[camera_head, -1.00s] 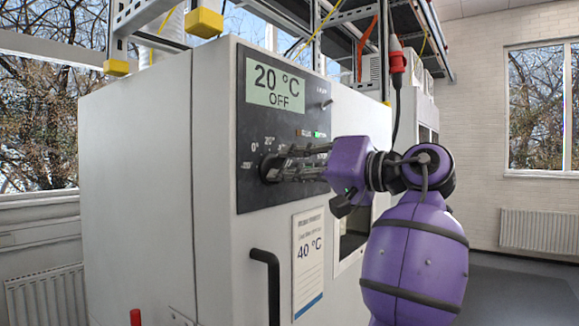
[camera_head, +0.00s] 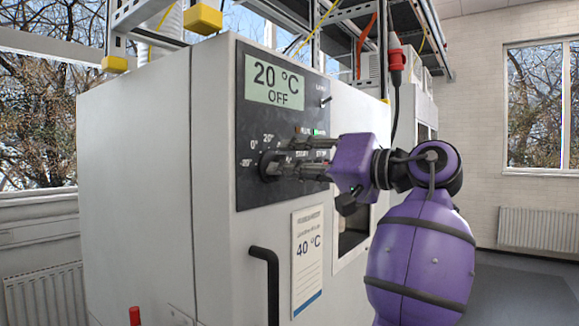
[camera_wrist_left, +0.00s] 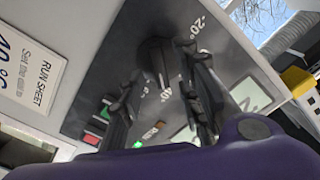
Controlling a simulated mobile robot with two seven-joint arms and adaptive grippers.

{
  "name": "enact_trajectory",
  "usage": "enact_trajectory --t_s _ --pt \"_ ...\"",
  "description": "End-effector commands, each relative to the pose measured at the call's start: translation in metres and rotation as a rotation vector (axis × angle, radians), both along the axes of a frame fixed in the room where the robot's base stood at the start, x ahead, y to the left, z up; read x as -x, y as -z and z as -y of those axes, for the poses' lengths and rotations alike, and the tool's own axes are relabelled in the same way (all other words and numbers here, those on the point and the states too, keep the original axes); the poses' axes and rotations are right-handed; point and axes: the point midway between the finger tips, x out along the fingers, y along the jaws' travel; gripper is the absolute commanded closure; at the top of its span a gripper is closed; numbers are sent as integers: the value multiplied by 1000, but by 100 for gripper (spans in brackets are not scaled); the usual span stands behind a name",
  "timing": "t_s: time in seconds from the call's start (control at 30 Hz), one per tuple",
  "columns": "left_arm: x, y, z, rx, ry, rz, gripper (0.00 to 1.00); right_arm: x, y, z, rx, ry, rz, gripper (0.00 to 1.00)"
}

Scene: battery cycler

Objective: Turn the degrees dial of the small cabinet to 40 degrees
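The small cabinet (camera_head: 150,150) is a large pale box with a dark control panel (camera_head: 250,120). Its display (camera_head: 275,82) reads 20 °C OFF. The black degrees dial (camera_head: 268,165) is low on the panel, with degree marks around it. The dial also shows in the left wrist view (camera_wrist_left: 156,58), but I cannot tell its exact setting. My left gripper (camera_head: 290,157) is open, its fingers pointing at the panel. In the wrist view, the fingers (camera_wrist_left: 168,85) are apart, with the dial beyond the gap. Contact is unclear. My right gripper is not in view.
A run sheet (camera_head: 308,262) reading 40 °C is on the cabinet front below the panel. A black handle (camera_head: 268,285) sticks out beside it. Small buttons and lights (camera_wrist_left: 120,115) lie near the fingers. A toggle switch (camera_head: 325,101) is right of the display.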

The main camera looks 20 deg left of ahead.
Motion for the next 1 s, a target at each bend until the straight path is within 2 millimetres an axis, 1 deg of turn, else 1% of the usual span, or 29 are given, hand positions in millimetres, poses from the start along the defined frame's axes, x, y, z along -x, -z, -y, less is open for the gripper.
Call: enact_trajectory --t_s 0.03,0.3,0.5,0.6,0.7,1.0 --pt "3 0 10 0 4 0 69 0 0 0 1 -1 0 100" --pt "23 -1 63 -1 3 2 69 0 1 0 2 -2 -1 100" --pt "33 0 93 -1 2 -1 69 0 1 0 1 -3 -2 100" --pt "37 0 100 0 0 1 69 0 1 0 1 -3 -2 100" --pt "38 0 102 0 -1 1 69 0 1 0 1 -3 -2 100" --pt "37 -1 103 -1 1 5 69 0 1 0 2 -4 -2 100"
